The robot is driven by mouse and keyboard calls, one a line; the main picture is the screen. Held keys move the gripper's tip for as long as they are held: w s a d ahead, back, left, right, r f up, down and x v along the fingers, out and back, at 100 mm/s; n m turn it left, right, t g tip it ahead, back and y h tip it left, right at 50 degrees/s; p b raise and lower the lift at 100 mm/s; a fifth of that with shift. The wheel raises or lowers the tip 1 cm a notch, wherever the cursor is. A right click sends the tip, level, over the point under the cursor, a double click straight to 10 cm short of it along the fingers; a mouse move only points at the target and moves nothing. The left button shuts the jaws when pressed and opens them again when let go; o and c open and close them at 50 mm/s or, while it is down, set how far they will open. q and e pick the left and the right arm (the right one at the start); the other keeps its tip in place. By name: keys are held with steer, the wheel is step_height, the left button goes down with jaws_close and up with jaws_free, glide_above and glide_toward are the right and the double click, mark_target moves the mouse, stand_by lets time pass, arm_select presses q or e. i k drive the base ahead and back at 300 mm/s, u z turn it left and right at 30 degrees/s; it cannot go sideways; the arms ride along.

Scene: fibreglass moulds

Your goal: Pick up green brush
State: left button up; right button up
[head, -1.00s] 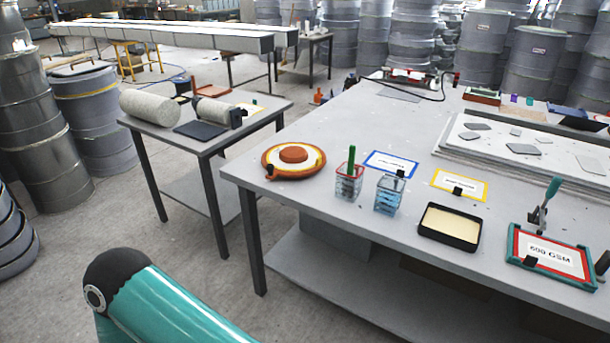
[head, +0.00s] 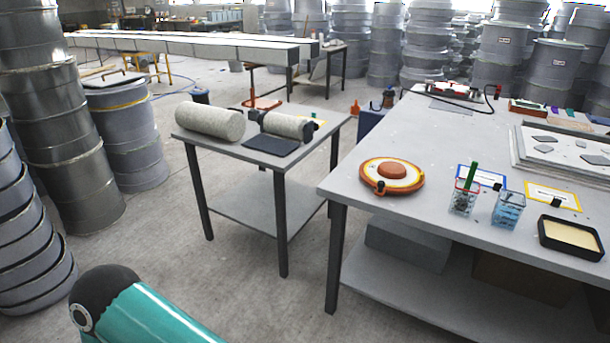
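A green brush (head: 471,175) stands upright in a clear, red-rimmed holder (head: 463,201) near the front edge of the large grey table (head: 430,140). Only its green handle shows clearly; its lower end is inside the holder. A similar clear holder with a blue tint (head: 507,209) stands just to its right. Neither of my grippers is in view. Only a teal and black part of my arm shows at the bottom left, well away from the brush.
An orange and white round item (head: 391,176) sits at the table's near left corner. A black tray (head: 570,238) lies to the right of the holders. A smaller table (head: 262,150) with rolls stands left, with a floor gap between. Drums (head: 120,130) line the left.

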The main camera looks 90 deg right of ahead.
mark_target(468, 184)
steer(key=u, duration=0.65)
steer(key=i, duration=0.25)
steer(key=z, duration=2.8)
steer(key=i, duration=0.3)
steer(key=z, duration=2.1)
steer(key=k, duration=0.55)
steer(key=z, duration=0.4)
steer(key=i, duration=1.85)
steer(key=u, duration=0.4)
